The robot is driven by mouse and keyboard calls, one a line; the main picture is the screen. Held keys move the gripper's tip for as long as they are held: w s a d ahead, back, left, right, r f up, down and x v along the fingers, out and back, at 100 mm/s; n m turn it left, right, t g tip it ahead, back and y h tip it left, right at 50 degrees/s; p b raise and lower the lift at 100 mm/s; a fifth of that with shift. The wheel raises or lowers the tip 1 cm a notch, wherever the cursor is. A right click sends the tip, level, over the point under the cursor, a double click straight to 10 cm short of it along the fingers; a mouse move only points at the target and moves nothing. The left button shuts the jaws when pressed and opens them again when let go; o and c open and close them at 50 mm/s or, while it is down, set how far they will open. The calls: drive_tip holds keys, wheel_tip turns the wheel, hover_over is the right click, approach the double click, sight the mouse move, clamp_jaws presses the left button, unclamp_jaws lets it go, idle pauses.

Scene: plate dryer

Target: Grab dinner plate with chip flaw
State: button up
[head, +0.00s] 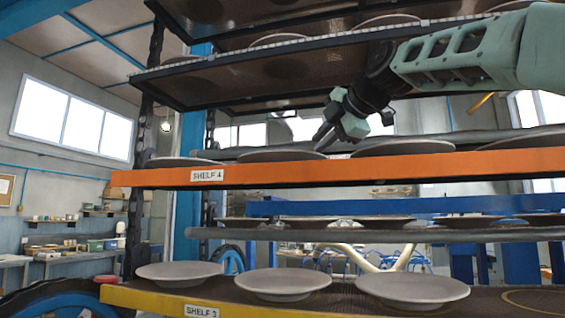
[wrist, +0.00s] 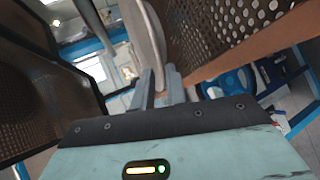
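Several grey dinner plates lie on the orange-edged shelf 4 (head: 350,167), including a middle plate (head: 283,155) and a right plate (head: 405,147). More lie on shelf 3 below, such as a plate (head: 283,284). I cannot make out a chip on any of them. My gripper (head: 322,137) reaches down from the right to just above shelf 4, between the middle and right plates. In the wrist view, a plate (wrist: 147,30) shows edge-on just beyond my two fingers (wrist: 159,75). The fingers stand apart, with the rim in line with their gap; contact is unclear.
The black perforated shelf above (head: 270,78) is close over my arm. Its underside fills the left of the wrist view (wrist: 40,100). A grey bar (head: 400,235) runs across between shelf 4 and the yellow-edged shelf 3 (head: 140,298).

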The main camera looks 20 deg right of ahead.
sight(306, 155)
drive_tip(key=shift+x, duration=0.9)
drive_tip(key=p+x, duration=0.4)
drive_tip(key=shift+w+d+r, duration=0.1)
drive_tip(key=shift+w+r, duration=0.1)
drive_tip(key=shift+w+f, duration=0.4)
drive_tip(key=shift+w, duration=0.05)
clamp_jaws()
idle(0.4)
drive_tip(key=shift+r, duration=0.2)
